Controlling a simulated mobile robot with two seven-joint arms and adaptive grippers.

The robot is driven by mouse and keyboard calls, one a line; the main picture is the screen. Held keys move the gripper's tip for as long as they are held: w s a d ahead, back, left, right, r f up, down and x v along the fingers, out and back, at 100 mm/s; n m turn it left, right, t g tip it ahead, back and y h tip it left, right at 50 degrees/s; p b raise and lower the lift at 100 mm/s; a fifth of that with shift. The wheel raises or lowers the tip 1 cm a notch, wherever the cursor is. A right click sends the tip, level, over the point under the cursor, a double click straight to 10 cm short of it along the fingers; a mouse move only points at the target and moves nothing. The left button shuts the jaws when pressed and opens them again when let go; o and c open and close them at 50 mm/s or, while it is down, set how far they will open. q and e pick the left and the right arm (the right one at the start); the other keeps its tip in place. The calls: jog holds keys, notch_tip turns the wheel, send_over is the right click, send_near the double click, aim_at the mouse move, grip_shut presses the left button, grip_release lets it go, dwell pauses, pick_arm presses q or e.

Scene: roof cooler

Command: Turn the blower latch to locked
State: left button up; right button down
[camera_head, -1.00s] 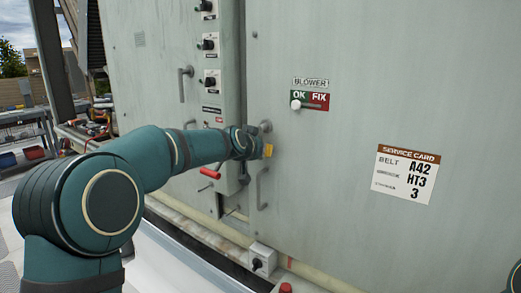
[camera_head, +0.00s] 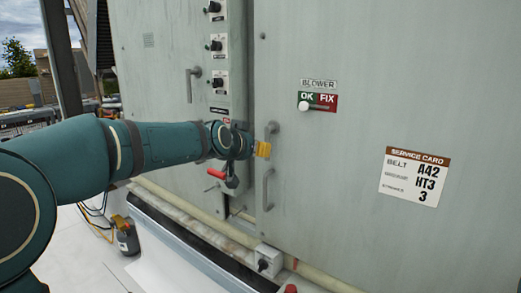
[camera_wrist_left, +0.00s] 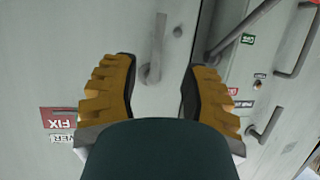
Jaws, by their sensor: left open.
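The blower door (camera_head: 350,60) is a large pale grey-green panel with a BLOWER label and an OK/FIX slider sign (camera_head: 320,102). A small grey latch (camera_head: 271,130) sits near its left edge. In the left wrist view the latch (camera_wrist_left: 157,50) shows as a lever on a round pivot, between my fingers and apart from both. My left gripper (camera_head: 262,149) has yellow ribbed fingers and is at the door edge just below the latch's top. In the left wrist view the gripper (camera_wrist_left: 160,88) is open and empty. My right gripper is out of view.
A pull handle (camera_head: 267,189) is on the door below my gripper. A red-handled lever (camera_head: 216,173) hangs by the left panel. Several black switches (camera_head: 218,83) and another handle (camera_head: 192,84) are on that panel. A service card (camera_head: 415,177) is on the right.

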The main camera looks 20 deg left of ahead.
pick_arm(q)
jog(key=shift+v, duration=1.15)
jog(key=shift+f, duration=0.15)
jog(key=s+d+f+g, duration=0.2)
jog(key=f, duration=1)
jog(key=s+d+f+n+g, duration=0.1)
jog(key=s+d+f+g, duration=0.15)
jog(key=f, duration=0.95)
jog(key=s+d+f+g, duration=0.2)
jog(key=s+f, duration=0.1)
jog(key=f, duration=0.9)
jog(key=s+d+f+n+g+h, duration=0.1)
jog(key=s+d+f+g, duration=0.1)
jog(key=s+f, duration=0.6)
jog(key=s+d+f+n+g+h, duration=0.1)
jog(key=s+d+f+g, duration=0.2)
jog(key=s+f, duration=0.6)
jog(key=s+d, duration=0.1)
jog(key=s, duration=0.4)
jog(key=shift+f, duration=0.2)
